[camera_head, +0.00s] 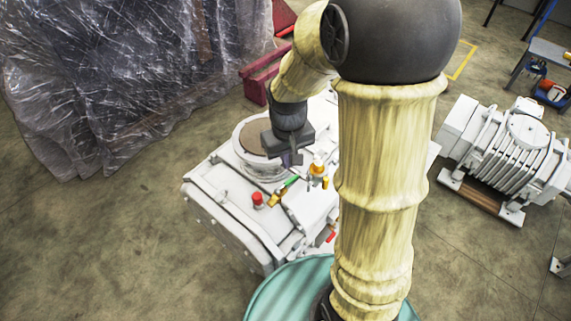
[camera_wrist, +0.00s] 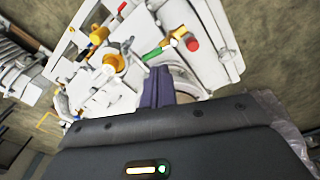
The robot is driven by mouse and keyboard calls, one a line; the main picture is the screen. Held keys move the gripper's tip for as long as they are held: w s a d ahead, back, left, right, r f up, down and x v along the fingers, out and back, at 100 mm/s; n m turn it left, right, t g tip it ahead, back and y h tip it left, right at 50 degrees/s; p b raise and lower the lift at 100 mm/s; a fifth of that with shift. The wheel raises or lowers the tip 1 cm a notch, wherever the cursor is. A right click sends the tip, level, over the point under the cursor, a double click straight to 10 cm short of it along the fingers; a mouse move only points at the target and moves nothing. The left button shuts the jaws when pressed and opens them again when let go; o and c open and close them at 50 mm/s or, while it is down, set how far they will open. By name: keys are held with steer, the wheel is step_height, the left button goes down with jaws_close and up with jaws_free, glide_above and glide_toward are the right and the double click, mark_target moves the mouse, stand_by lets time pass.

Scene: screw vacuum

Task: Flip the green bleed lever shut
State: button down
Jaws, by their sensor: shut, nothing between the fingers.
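The green bleed lever (camera_head: 291,182) sits on a small brass valve (camera_head: 275,200) on top of the white pump housing (camera_head: 222,196). In the wrist view the green lever (camera_wrist: 153,53) points from the brass valve (camera_wrist: 179,33) toward the left and my fingers. The lever looks roughly in line with the brass body in the head view. My gripper (camera_head: 292,161) is above the housing, just beyond the lever in the head view. In the wrist view my gripper's purple fingers (camera_wrist: 157,72) are together and empty, close to the lever; I cannot tell whether they touch.
A red knob (camera_head: 257,199) stands beside the brass valve. A yellow-orange fitting (camera_head: 317,170) stands on the lever's other side. A round flange (camera_head: 247,148) lies behind, partly under my gripper. A ribbed white machine (camera_head: 508,150) is at right, plastic-wrapped goods (camera_head: 110,75) at left.

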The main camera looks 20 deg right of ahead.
mark_target(287, 184)
steer(key=w+a+f+n+g+h+p, duration=0.1)
steer(key=w+n+g+p, duration=0.1)
steer(key=w, duration=1)
steer(key=shift+w+a+f+n+g+p, duration=0.15)
steer(key=shift+a+n+g+p, duration=0.2)
steer(key=shift+g+p, duration=0.6)
steer(key=shift+d+f, duration=0.1)
steer(key=shift+d, duration=0.05)
steer(key=shift+f, duration=0.3)
steer(key=s+d+f+p, duration=0.2)
steer(key=s+f+p, duration=0.3)
steer(key=f, duration=0.4)
steer(key=shift+s+d+f, duration=0.25)
steer(key=shift+s+f, duration=0.05)
steer(key=shift+s, duration=0.4)
steer(key=shift+a, duration=0.1)
